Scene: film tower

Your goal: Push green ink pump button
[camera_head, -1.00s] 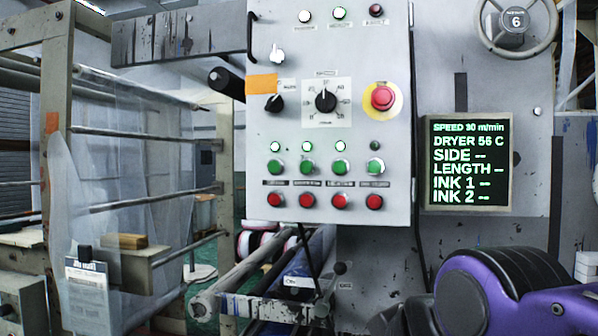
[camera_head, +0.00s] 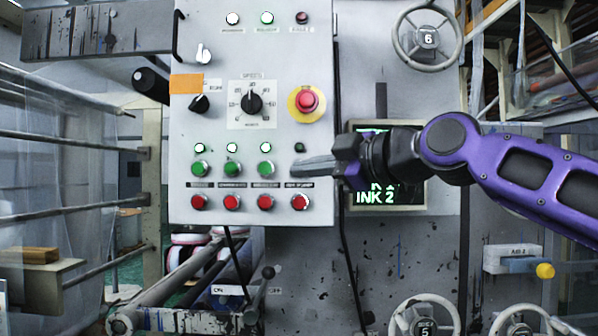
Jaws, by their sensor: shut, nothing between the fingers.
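The grey control panel (camera_head: 215,120) faces me with a row of green buttons above a row of red ones. Three green buttons show; the rightmost of these is the third green button (camera_head: 265,167). The fourth green button, above the label that seems to read ink pump (camera_head: 299,185), is hidden behind my gripper. My gripper (camera_head: 296,168) is shut and empty, reaching in from the right with its tips over that button's place. I cannot tell whether the tips touch it. The small lamp (camera_head: 299,147) above it is dark.
The fourth red button (camera_head: 300,202) sits just below my fingertips. A red emergency stop (camera_head: 306,100) on a yellow ring is above. The display (camera_head: 405,198) is partly covered by my arm. Lamps over the other three green buttons are lit.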

